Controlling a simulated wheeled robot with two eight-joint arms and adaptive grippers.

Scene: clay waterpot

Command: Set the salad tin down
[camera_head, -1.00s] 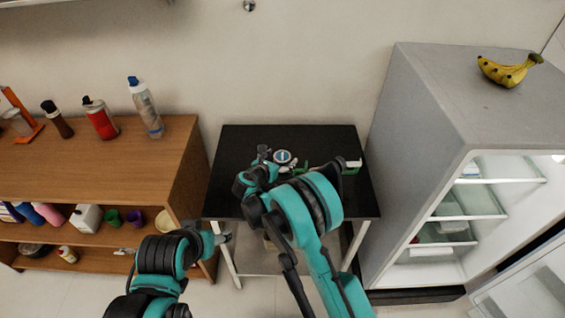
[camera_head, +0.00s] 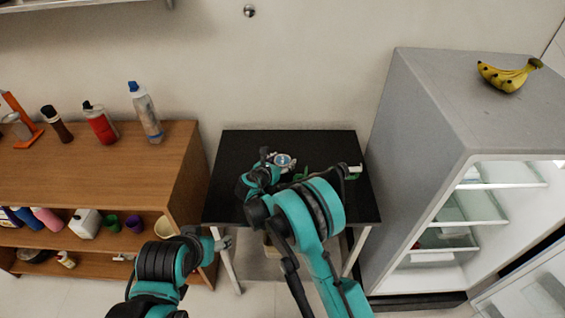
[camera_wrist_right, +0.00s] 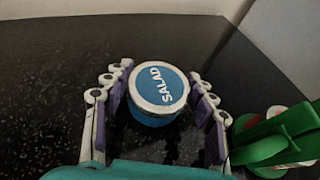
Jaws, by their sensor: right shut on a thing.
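The salad tin (camera_wrist_right: 158,88) is a short round tin with a blue lid marked SALAD and a pale rim. It is upright between the fingers of my right gripper (camera_wrist_right: 155,92), which is shut on it. In the head view the tin (camera_head: 284,161) shows over the back part of the black table (camera_head: 235,205), beside my right gripper (camera_head: 274,163). The tin is at or just above the tabletop; I cannot tell if it touches. My left gripper (camera_head: 222,243) is low, at the table's front left corner, and its fingers are too small to judge.
A green-handled object (camera_wrist_right: 270,140) with red and white parts stands just right of my right gripper. The tabletop behind and left of the tin is clear. A wooden shelf (camera_head: 100,165) with bottles stands left, and an open fridge (camera_head: 415,120) with bananas (camera_head: 508,76) on top stands right.

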